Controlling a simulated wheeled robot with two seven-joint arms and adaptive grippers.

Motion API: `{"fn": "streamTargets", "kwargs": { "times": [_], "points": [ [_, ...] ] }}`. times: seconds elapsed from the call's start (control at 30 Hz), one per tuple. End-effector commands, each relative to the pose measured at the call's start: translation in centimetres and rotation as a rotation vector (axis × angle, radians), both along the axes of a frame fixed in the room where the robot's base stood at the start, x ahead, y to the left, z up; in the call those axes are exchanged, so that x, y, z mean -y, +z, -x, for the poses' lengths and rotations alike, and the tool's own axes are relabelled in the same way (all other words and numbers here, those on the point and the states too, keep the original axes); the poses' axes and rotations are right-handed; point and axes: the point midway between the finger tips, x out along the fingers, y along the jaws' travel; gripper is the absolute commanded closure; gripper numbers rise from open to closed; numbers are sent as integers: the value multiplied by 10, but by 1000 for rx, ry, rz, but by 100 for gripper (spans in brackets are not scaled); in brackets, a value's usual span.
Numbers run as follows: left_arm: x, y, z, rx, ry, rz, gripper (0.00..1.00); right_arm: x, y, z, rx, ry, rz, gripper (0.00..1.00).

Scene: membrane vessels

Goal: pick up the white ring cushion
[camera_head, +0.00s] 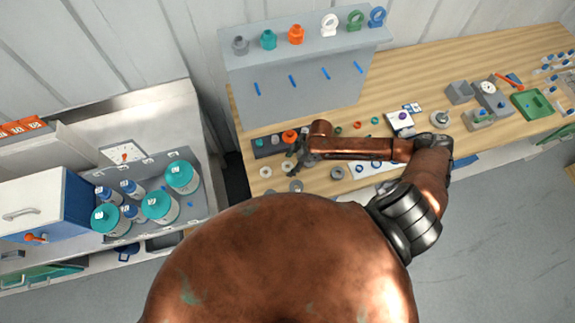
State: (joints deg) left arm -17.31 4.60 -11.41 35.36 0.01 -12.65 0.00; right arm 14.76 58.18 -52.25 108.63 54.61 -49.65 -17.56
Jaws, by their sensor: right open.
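Several small rings lie on the wooden bench below and around my right gripper. A pale, off-white ring (265,171) lies flat at the left front of the bench; it looks most like the white ring cushion. Another pale ring (287,166) lies just right of it, close to the gripper. My right gripper (292,163) is open, dark and small in the head view, at the left end of my copper arm. It appears above or beside the pale rings; its height and any contact cannot be told. My left gripper is not in view.
Grey rings (296,185) lie near the bench's front edge. A dark holder (267,146) with coloured pieces stands behind the gripper. A grey shelf unit (300,75) stands at the back. Teal-lidded bottles (158,205) fill a tray at left. My arm hides part of the bench.

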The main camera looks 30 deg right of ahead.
Motion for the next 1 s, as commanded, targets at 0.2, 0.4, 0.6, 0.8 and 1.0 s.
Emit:
{"fn": "streamTargets", "kwargs": {
  "times": [0.2,0.4,0.6,0.8,1.0],
  "points": [
    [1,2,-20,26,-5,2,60,-2,-4,-2,2,3,2,44],
    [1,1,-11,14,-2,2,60,-3,-4,-2,1,4,2,52],
    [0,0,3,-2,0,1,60,-3,-4,-2,1,4,1,66],
    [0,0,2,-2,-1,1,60,-3,-4,-2,1,4,2,77],
    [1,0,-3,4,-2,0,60,-2,-4,-2,1,4,2,77]
  ]
}}
